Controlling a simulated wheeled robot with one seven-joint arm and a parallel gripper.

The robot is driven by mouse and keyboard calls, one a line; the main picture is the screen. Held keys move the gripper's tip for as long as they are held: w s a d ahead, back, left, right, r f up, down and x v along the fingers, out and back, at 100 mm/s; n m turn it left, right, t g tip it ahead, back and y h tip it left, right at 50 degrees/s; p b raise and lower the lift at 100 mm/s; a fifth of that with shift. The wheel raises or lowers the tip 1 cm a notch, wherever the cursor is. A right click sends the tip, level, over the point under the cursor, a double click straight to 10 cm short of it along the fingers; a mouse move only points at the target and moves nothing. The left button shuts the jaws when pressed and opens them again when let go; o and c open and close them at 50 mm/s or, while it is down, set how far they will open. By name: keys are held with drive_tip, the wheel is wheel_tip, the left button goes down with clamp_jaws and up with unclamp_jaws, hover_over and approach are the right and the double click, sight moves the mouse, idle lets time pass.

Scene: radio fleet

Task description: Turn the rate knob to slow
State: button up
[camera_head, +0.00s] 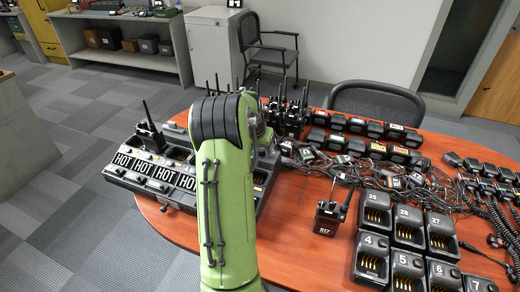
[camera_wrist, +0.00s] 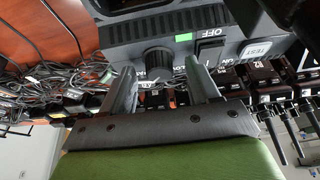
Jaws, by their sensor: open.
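In the wrist view, a black round knob (camera_wrist: 158,60) sits on the front face of a dark grey unit (camera_wrist: 130,33). Small white lettering beside the knob is partly covered by a finger, so I cannot read it in full. My gripper (camera_wrist: 160,70) is open, with one finger on each side of the knob in the picture. No contact shows, and I cannot tell how deep the fingers reach. In the head view, a grey charger bank (camera_head: 118,180) with HOT labels stands at the table's left, and my green arm hides my gripper and the knob.
Tangled cables (camera_head: 385,180), radios and numbered chargers (camera_head: 408,227) crowd the red-brown table (camera_head: 300,250). Bare tabletop shows at its front.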

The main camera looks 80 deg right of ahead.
drive_tip(key=c, duration=1)
drive_tip(key=shift+n, duration=0.3)
drive_tip(key=n, duration=0.2)
drive_tip(key=n+t, duration=0.1)
drive_tip(key=shift+s+n+t, duration=0.2)
drive_tip(key=shift+n+t, duration=0.1)
drive_tip(key=shift+n, duration=0.1)
drive_tip(key=n+p, duration=0.1)
drive_tip(key=n, duration=0.1)
drive_tip(key=n+t+y+p, duration=0.1)
drive_tip(key=n, duration=0.1)
drive_tip(key=shift+s+r+n+t, duration=0.1)
drive_tip(key=shift+n+t, duration=0.2)
drive_tip(key=n+y+p, duration=0.1)
drive_tip(key=n, duration=0.1)
drive_tip(key=n+t+p, duration=0.1)
drive_tip(key=n+p, duration=0.1)
drive_tip(key=n, duration=0.1)
drive_tip(key=shift+s+d+y+p, duration=0.1)
drive_tip(key=shift+d+y+p, duration=0.05)
drive_tip(key=shift+y+p, duration=0.2)
drive_tip(key=shift+d+n+t+y+p, duration=0.15)
drive_tip(key=shift+n+y+p, duration=0.25)
drive_tip(key=shift+n+p, duration=0.4)
drive_tip(key=shift+a+n+t+y+p, duration=0.15)
drive_tip(key=shift+n+y+p, duration=0.3)
drive_tip(key=shift+n, duration=0.85)
